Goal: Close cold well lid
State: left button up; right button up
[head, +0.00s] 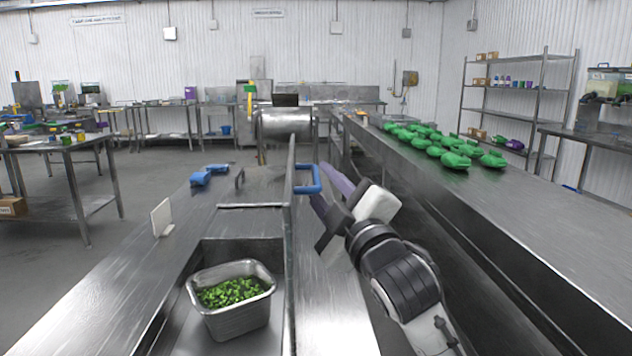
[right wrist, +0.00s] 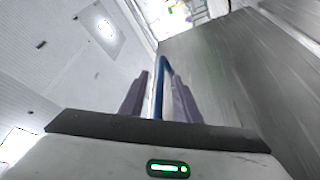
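The cold well lid (head: 290,240) stands upright, almost edge-on, along the right side of the open well (head: 240,247) in the head view. Its blue handle (head: 309,178) sticks out to the right near the top. A steel pan (head: 236,318) with chopped greens (head: 229,292) sits in the well. My right gripper (head: 322,185) is at the handle. In the right wrist view the two fingers (right wrist: 158,100) are apart, and the blue handle (right wrist: 161,75) lies between them with gaps showing on both sides. My left gripper is not in view.
A white upright plate (head: 162,218) and blue items (head: 207,175) are on the counter left of the well. A long steel table (head: 470,215) with several green packs (head: 440,145) runs along the right. The counter strip right of the lid is bare.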

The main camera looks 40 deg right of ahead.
aim_at(316, 172)
jog(key=shift+x, duration=1.65)
grip_shut()
